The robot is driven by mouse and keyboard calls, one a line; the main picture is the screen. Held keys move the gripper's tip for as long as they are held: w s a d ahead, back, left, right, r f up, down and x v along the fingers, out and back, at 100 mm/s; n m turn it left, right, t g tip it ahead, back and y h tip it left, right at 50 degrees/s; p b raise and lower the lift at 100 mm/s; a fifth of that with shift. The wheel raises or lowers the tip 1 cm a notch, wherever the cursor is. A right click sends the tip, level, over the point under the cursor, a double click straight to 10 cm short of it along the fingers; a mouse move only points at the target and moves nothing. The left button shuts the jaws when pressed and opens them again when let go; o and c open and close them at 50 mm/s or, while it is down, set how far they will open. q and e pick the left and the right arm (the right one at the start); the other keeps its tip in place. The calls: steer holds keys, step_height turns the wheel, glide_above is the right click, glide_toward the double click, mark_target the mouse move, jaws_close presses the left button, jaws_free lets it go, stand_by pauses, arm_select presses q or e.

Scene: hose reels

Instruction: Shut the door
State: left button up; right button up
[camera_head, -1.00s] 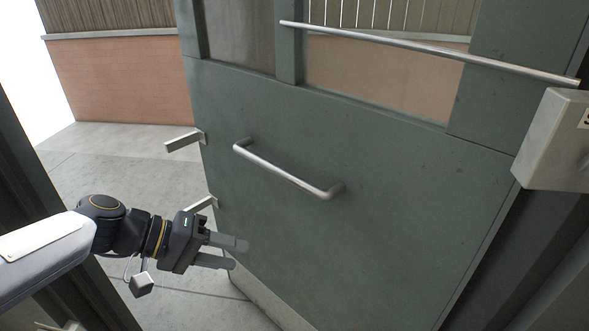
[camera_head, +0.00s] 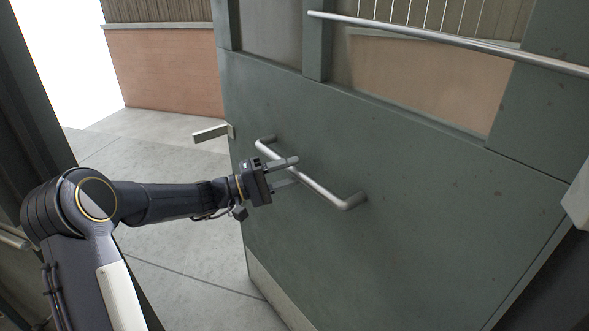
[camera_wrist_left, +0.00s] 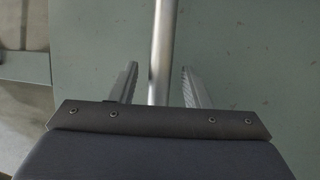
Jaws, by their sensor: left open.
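The green-grey door (camera_head: 420,210) stands open, with the outdoor ground showing past its left edge. A silver bar handle (camera_head: 325,190) is fixed across its face. My left gripper (camera_head: 292,171) is open at the upper left part of the handle. In the left wrist view the handle bar (camera_wrist_left: 163,50) runs between the two open fingers (camera_wrist_left: 158,85), with a gap on the right side and a smaller one on the left. The door face (camera_wrist_left: 240,50) lies behind it. My right gripper is not in view.
A long silver rail (camera_head: 450,42) crosses the door's upper window. A metal lever (camera_head: 210,134) sticks out from the door's left edge. A pale box (camera_head: 578,200) is at the right edge. A brick wall (camera_head: 165,72) stands outside beyond clear paving (camera_head: 180,240).

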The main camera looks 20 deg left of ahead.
arm_select(q)
steer(key=shift+w+d+r, duration=0.15)
steer(key=shift+w+d, duration=0.15)
steer(key=shift+d, duration=0.25)
jaws_close()
